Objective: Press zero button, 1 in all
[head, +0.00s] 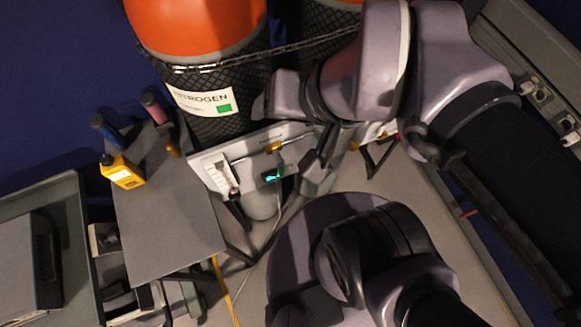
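No button marked zero can be made out in the head view. A small dark device with a green lit display (272,175) is on the light grey panel (240,150) in the middle; any buttons on it are too small to tell. My gripper (318,162) points down just right of this display, near the panel's right part. Its dark fingers look apart from the display. They are small and partly dark, so whether they are open or shut is unclear. A yellow handheld device (122,171) sits at the left edge of a grey table; its face is too small to read.
An orange-topped cylinder labelled nitrogen (198,30) stands behind the panel, with a chain (265,50) across it. A white flowmeter-like part (218,174) is on the panel's left. The grey table (165,230) holds blue- and pink-handled tools (154,108). A yellow cable (225,290) hangs below.

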